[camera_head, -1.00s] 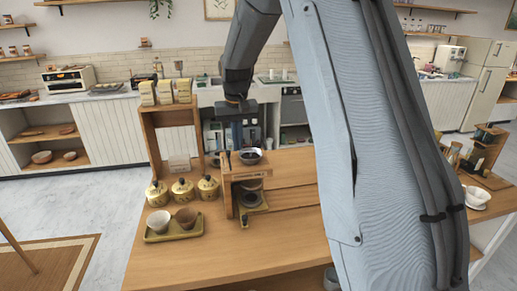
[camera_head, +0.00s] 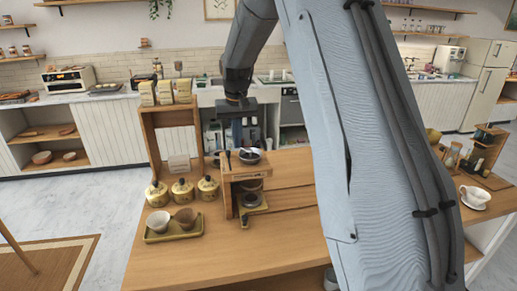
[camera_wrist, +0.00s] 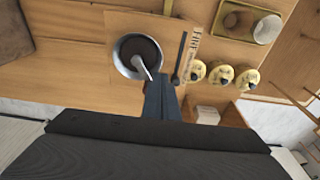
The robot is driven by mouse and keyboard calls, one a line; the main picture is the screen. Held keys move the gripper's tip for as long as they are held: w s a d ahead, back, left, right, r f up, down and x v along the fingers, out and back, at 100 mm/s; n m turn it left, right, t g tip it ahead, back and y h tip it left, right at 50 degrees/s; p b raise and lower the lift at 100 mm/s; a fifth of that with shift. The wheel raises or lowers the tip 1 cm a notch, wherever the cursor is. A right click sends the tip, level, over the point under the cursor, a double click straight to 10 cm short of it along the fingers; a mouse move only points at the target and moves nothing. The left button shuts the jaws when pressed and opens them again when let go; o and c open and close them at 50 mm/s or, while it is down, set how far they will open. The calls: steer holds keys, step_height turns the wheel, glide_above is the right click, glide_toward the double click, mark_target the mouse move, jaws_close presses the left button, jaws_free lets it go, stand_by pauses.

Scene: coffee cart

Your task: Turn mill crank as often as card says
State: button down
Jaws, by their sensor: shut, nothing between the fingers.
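The wooden mill (camera_head: 246,173) stands on the table, with a round dark-filled metal bowl (camera_head: 249,157) on top. In the wrist view the bowl (camera_wrist: 126,64) holds a pale, spoon-shaped piece (camera_wrist: 142,67). A dark bar (camera_wrist: 181,57), perhaps the crank, lies right of the bowl beside a lettered strip (camera_wrist: 190,52). My gripper (camera_wrist: 161,80) is shut and empty, its fingertips close to the bowl's rim and the bar. I cannot tell whether they touch. A small pale card (camera_head: 179,164) stands on the wooden shelf; its writing is too small to read.
Several yellow lidded jars (camera_head: 182,189) stand left of the mill. A tray (camera_head: 151,238) with two cups lies in front of them. Bags (camera_head: 165,91) top the wooden shelf (camera_head: 149,131). Bare table lies in front of the mill. A white cup (camera_head: 474,194) is at far right.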

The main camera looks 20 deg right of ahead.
steer(key=shift+w+d, duration=0.55)
steer(key=shift+w, duration=0.1)
steer(key=shift+d, duration=0.1)
steer(key=shift+w+d, duration=0.35)
steer(key=shift+d, duration=0.35)
steer(key=shift+d, duration=0.85)
